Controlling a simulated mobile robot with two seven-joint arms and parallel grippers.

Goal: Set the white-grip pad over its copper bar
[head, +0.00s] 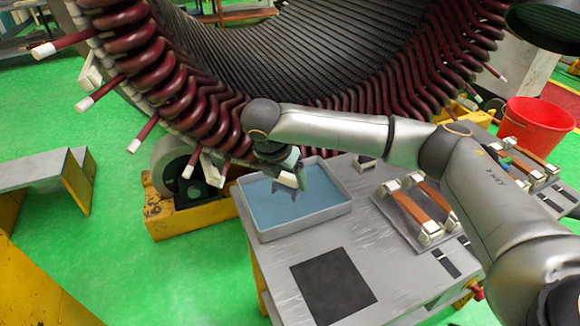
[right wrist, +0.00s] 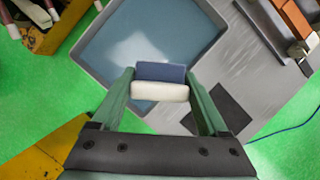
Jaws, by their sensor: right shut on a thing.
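My right gripper (head: 290,182) is over the shallow blue-bottomed tray (head: 300,226). In the right wrist view its two green fingers (right wrist: 162,92) are shut on the pad, which has a white grip (right wrist: 160,92) and a blue block (right wrist: 161,72). The pad is off the tray floor as far as I can tell. Orange-brown copper bars (head: 437,200) with pale end blocks lie on a grey plate to the right of the tray. Another set (head: 528,158) lies farther right. I cannot tell which bar belongs to the pad. My left gripper is out of view.
The grey worktable (head: 400,265) carries a dark square mat (head: 333,285). The big stator (head: 290,50) with dark red coils and pale-tipped leads (head: 103,92) stands behind. A red bucket (head: 537,127) is at the right.

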